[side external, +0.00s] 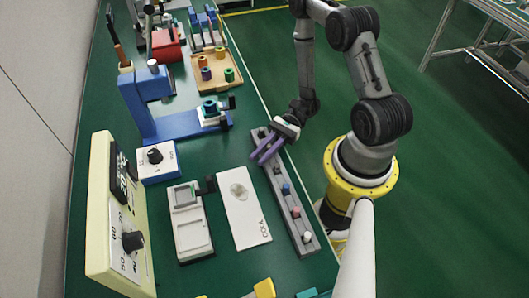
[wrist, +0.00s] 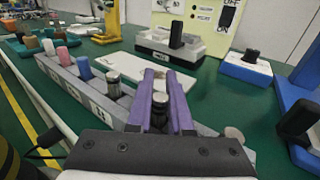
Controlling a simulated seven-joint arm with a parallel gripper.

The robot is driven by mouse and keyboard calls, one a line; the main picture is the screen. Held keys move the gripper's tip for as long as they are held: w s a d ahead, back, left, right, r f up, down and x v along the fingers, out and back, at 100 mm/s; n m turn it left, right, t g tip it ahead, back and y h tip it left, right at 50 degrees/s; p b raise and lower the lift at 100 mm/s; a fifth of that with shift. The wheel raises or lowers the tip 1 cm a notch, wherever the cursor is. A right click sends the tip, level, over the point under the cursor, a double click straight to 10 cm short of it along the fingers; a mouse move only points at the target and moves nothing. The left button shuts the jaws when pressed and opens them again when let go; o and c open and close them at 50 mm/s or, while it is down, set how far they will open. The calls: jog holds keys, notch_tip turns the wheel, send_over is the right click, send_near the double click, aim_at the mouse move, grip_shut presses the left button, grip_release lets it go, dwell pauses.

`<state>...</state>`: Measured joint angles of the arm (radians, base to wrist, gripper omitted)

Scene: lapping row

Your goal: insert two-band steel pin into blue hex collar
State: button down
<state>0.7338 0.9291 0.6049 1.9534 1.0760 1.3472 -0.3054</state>
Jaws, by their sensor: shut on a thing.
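My gripper (side external: 264,155) is over the far part of the grey rack. In the wrist view its two purple fingers (wrist: 160,100) are closed on a dark steel pin (wrist: 158,113), one finger on each side. The pin is upright, and its lower part is hidden, so I cannot tell whether it still sits in the rack; its bands are not clear. A blue collar with a dark bore (side external: 210,107) sits on the foot of the blue frame in the side view, apart from my gripper. Its hex shape is too small to confirm.
The grey rack (side external: 301,225) holds several other pins, including a steel one (wrist: 112,84) and a pink one (wrist: 83,70). A wooden tray (side external: 222,87) holds coloured collars.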

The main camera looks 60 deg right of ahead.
notch_tip(320, 180, up, 9)
jog(key=w+d+r+m+t+h, duration=0.1)
jog(key=w+d+m+t, duration=0.1)
jog(key=w, duration=0.6)
jog(key=w+d+r+m+t+h, duration=0.1)
jog(key=w+d+r+m+t, duration=0.1)
jog(key=w, duration=0.6)
jog(key=w+d+r+m+t+h, duration=0.1)
jog(key=w+t, duration=0.3)
jog(key=w, duration=0.4)
jog(key=shift+d+r+m+h, duration=0.3)
jog(key=shift+d+m+h, duration=0.25)
jog(key=shift+d, duration=0.35)
jog(key=shift+w, duration=0.1)
jog(key=shift+f, duration=2.9)
jog(key=shift+f, duration=0.75)
jog(key=shift+r, duration=0.5)
